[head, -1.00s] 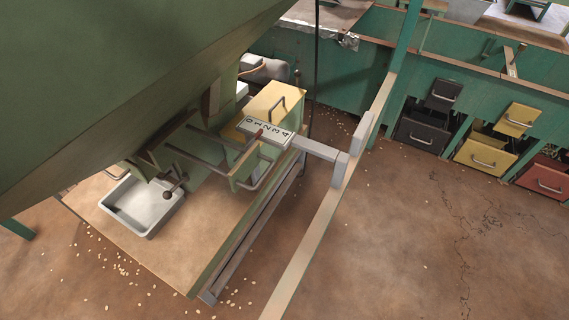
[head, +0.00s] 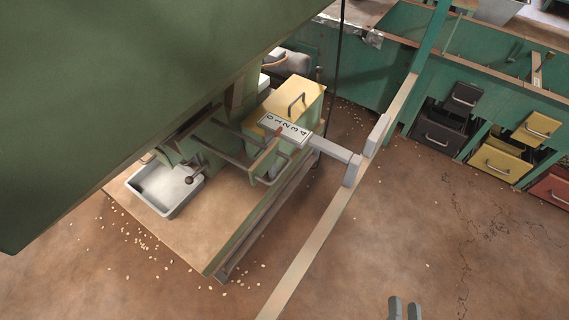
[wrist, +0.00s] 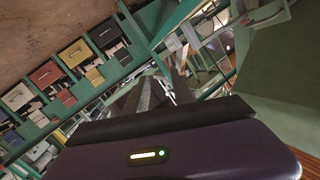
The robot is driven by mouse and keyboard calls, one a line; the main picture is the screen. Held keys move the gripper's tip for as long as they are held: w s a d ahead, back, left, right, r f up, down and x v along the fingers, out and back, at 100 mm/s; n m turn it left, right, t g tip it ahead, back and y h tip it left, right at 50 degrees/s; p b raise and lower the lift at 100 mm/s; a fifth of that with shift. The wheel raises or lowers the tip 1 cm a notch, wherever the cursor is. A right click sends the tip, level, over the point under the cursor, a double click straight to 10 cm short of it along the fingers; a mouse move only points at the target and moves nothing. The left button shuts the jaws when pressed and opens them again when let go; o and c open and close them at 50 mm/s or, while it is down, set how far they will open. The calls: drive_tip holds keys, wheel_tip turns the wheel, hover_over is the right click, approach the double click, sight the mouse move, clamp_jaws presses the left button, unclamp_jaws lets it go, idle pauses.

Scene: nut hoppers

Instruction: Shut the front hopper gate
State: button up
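The large green hopper (head: 120,90) fills the upper left of the head view. Under it a dark lever with a ball knob (head: 189,180) hangs above a white tray. Beside it are a green bar frame (head: 255,165) and a white scale plate (head: 286,127) marked 0 to 4. A red pointer (head: 279,131) lies by the plate's lower edge, around its middle; I cannot read it exactly. The gate plate itself is not clearly visible. My gripper (head: 405,306) is at the bottom right, its two fingers apart and empty, well away from the hopper parts.
The white tray (head: 145,180) stands on a bench top (head: 215,215), with a yellow box (head: 307,97) behind. A long beam (head: 325,235) and green post lie between my gripper and the hopper. Coloured drawers (head: 500,160) line the right. Nuts are scattered on the open floor.

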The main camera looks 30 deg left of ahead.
drive_tip(key=w+a+f+m+g+y+p, duration=0.1)
drive_tip(key=w+a+f+m+y+p, duration=0.15)
drive_tip(key=w+a, duration=0.45)
drive_tip(key=m+g+y+p, duration=0.25)
drive_tip(key=g+y, duration=0.25)
drive_tip(key=y, duration=0.6)
approach(283, 172)
drive_tip(key=shift+f+x, duration=0.25)
drive_tip(key=shift+x, duration=1.1)
drive_tip(key=shift+m+h, duration=0.25)
drive_tip(key=shift+m, duration=0.05)
drive_tip(key=x, duration=0.5)
drive_tip(key=b+x, duration=0.1)
drive_tip(key=x, duration=0.1)
drive_tip(key=shift+a+r, duration=0.2)
drive_tip(key=shift+r, duration=0.2)
drive_tip(key=shift+c, duration=0.4)
clamp_jaws()
